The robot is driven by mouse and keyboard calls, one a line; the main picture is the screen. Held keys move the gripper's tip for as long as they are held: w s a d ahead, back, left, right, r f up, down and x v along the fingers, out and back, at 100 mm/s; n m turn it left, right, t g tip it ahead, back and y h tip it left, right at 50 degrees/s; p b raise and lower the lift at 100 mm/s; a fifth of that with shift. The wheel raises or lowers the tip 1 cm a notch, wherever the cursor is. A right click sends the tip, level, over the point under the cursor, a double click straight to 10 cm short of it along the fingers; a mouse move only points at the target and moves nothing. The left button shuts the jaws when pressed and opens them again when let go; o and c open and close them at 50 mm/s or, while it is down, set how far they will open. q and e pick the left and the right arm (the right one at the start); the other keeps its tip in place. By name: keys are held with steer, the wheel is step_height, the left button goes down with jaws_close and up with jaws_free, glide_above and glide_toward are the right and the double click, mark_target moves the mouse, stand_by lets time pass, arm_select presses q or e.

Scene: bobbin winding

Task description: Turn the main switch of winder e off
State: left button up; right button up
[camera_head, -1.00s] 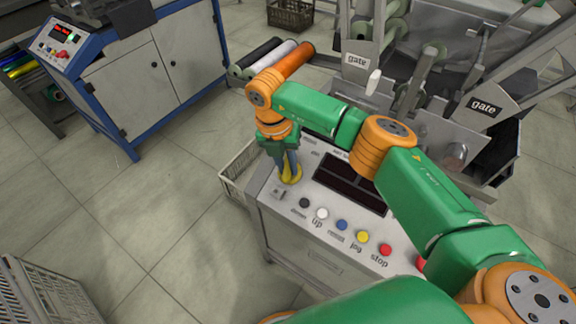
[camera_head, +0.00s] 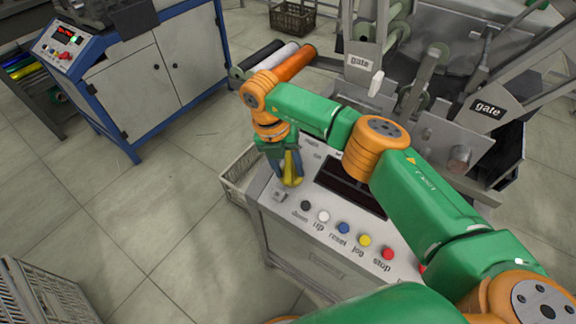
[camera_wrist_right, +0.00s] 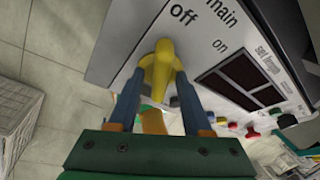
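The main switch, a yellow handle (camera_head: 292,166), sits on the back left corner of the grey control panel (camera_head: 272,208) of the winder in front of me. In the right wrist view the yellow handle (camera_wrist_right: 159,68) stands between my right gripper's two blue-grey fingers, near the printed words "off", "main" and "on". My right gripper (camera_head: 286,172) is down at the panel and appears closed on the handle. I cannot tell exactly which mark the handle points to. My left gripper is not in view.
The panel's front row has coloured buttons, including the red stop button (camera_head: 387,254) and yellow jog button (camera_head: 365,240). A dark display (camera_head: 350,187) is beside the switch. A blue-framed machine (camera_head: 130,80) stands at left.

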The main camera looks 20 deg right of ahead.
steer(key=v, duration=0.7)
stand_by(0.5)
